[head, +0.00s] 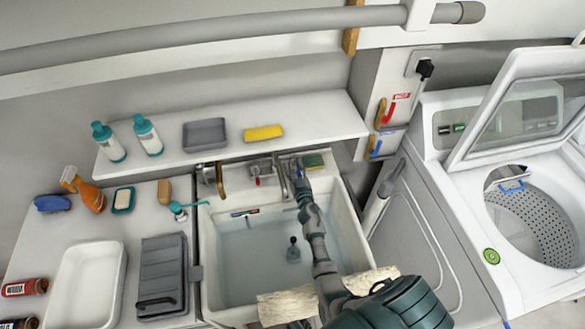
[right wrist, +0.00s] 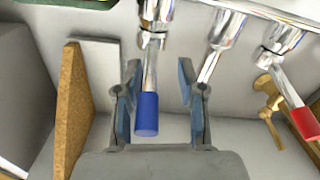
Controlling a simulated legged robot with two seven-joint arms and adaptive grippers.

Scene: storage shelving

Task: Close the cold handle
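The cold handle (right wrist: 147,115) is a chrome lever with a blue end, seen in the right wrist view. My right gripper (right wrist: 158,85) is open, with one finger on each side of the lever. I cannot tell whether either finger touches it. In the head view my right gripper (head: 297,178) is over the back of the sink, by the tap, and the blue lever is hidden there. The hot handle (right wrist: 302,121) has a red end; it also shows in the head view (head: 257,181). The chrome spout (right wrist: 222,35) stands between the levers. My left gripper is out of view.
The sink (head: 216,290) holds water. Wall valves with red (head: 388,113) and blue (head: 376,147) levers are at right, beside the open washing machine (head: 437,190). A brown board (right wrist: 75,110) stands left of my right gripper.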

